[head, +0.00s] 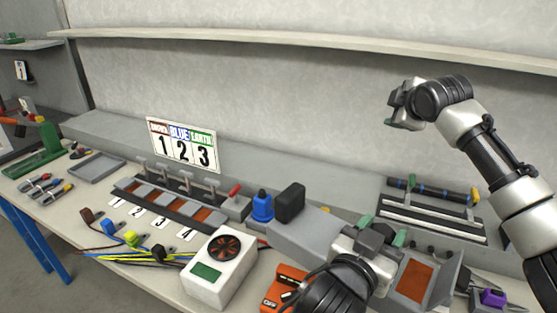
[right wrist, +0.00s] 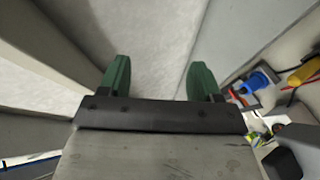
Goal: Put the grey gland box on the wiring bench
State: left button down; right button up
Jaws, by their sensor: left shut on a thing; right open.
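The grey gland box (head: 444,283) appears to be the open grey box with an orange panel inside and several dark round fittings along its back edge, at the lower right of the head view. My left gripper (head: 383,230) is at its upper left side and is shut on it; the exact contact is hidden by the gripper. My right gripper (head: 391,110) is raised in front of the back wall, empty. In the right wrist view its green fingers (right wrist: 160,82) stand apart with nothing between them. The wiring bench (head: 95,195) is the pale worktop running across the head view.
A white meter with a fan (head: 222,265), an orange device (head: 284,287), a blue plug (head: 262,206) and a black block (head: 289,202) crowd the middle. A tool rack (head: 432,215) stands at back right, a purple item (head: 493,298) at front right. A shelf (head: 300,42) runs above.

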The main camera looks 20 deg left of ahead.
jog(key=s+a+f+n+g+h, duration=0.1)
jog(key=s+a+n+g, duration=0.4)
jog(key=s+a, duration=0.65)
pick_arm(q)
jog(key=shift+s+r, duration=0.1)
pick_arm(e)
jog(key=n+g+h, duration=0.2)
jog(key=n+h, duration=0.3)
jog(key=n, duration=0.3)
send_near(290, 191)
jog(key=shift+w+a+f, duration=0.2)
jog(key=shift+w+f, duration=0.15)
jog(key=shift+w, duration=0.25)
jog(key=shift+s+f, duration=0.1)
jog(key=shift+s, duration=0.25)
jog(key=shift+f+n+h, duration=0.2)
jog(key=shift+n+h, duration=0.1)
jog(key=x, duration=1.1)
jog(key=shift+w+d+f, duration=0.1)
jog(key=shift+f, duration=0.15)
